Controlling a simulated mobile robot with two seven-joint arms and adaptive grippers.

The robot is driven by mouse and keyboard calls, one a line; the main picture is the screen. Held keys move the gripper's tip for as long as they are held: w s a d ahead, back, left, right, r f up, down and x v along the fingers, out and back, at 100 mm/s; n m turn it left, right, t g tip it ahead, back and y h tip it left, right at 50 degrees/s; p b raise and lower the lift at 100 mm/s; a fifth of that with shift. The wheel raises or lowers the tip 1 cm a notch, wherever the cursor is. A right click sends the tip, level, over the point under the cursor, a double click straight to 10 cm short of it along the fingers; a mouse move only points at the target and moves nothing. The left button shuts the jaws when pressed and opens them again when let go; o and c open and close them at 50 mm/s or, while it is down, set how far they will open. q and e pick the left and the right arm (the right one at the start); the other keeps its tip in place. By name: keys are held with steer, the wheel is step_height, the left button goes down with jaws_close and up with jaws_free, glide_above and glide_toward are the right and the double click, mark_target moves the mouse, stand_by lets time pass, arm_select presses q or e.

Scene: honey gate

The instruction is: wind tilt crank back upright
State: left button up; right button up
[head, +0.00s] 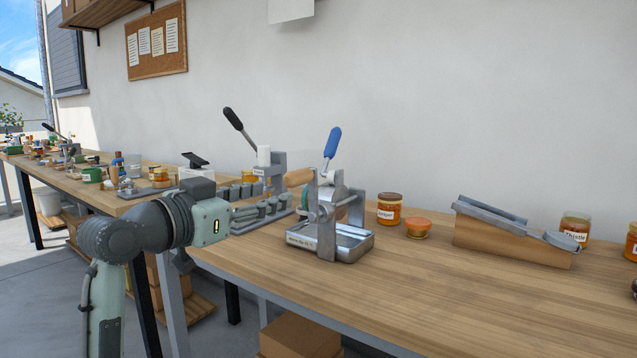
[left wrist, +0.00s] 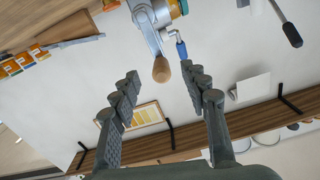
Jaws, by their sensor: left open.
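The metal device (head: 326,210) stands on the bench in the head view, with a drum, a tray-like base and a blue-tipped lever (head: 332,142) leaning up to the right. A crank with a wooden handle (head: 298,177) sticks out on its left side. In the left wrist view the wooden handle (left wrist: 161,70) shows beyond and between my fingertips, with the metal crank arm (left wrist: 148,36) behind it. My left gripper (left wrist: 160,78) is open and empty; it does not visibly touch the handle. In the head view its fingers are hidden behind my wrist. My right gripper is not in view.
A second fixture with a black lever (head: 233,118) stands behind the device, left of it. Honey jars (head: 389,210) and a sloped wooden stand (head: 512,240) are to the right. The bench front (head: 430,300) is clear. Another bench (head: 95,185) with many items is at left.

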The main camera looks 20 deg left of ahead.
mark_target(286, 181)
arm_select(q)
steer(key=shift+w+d+r, duration=0.1)
steer(key=shift+r, duration=0.6)
steer(key=shift+w+d+r, duration=0.15)
steer(key=shift+w+r, duration=0.05)
steer(key=x, duration=0.7)
steer(key=shift+d+r, duration=0.1)
jaws_close()
